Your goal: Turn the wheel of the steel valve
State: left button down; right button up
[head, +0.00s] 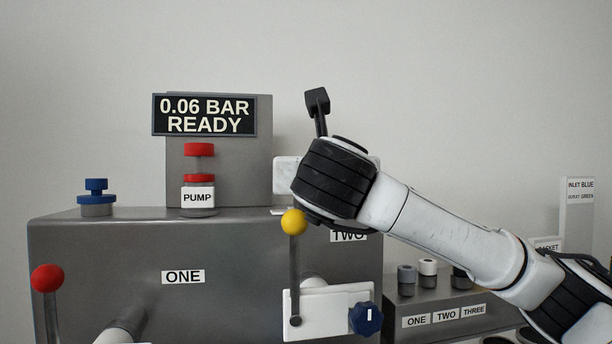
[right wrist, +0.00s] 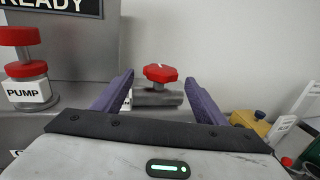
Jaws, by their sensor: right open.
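The steel valve (right wrist: 157,97) shows in the right wrist view as a grey horizontal body with a red wheel (right wrist: 161,73) on top. My right gripper (right wrist: 159,79) is open, with one purple finger at each side of the wheel in the picture. Neither finger appears to touch the wheel; I cannot tell how far beyond the fingertips it lies. In the head view my right arm reaches in from the right, and its wrist hides the valve and the fingers. My left gripper is in neither view.
The grey tank housing (head: 100,245) carries a red-capped PUMP button (head: 198,195), a blue knob (head: 96,198) and a display (head: 205,115) reading 0.06 BAR READY. A yellow-balled lever (head: 294,222) stands just below my right wrist. A lower grey block (head: 440,325) is at right.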

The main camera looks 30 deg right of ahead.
jog(key=p+x, duration=0.2)
jog(key=x, duration=0.6)
jog(key=shift+w+d+r, duration=0.15)
jog(key=shift+d, duration=0.1)
jog(key=shift+w+d, duration=0.3)
jog(key=shift+w, duration=0.4)
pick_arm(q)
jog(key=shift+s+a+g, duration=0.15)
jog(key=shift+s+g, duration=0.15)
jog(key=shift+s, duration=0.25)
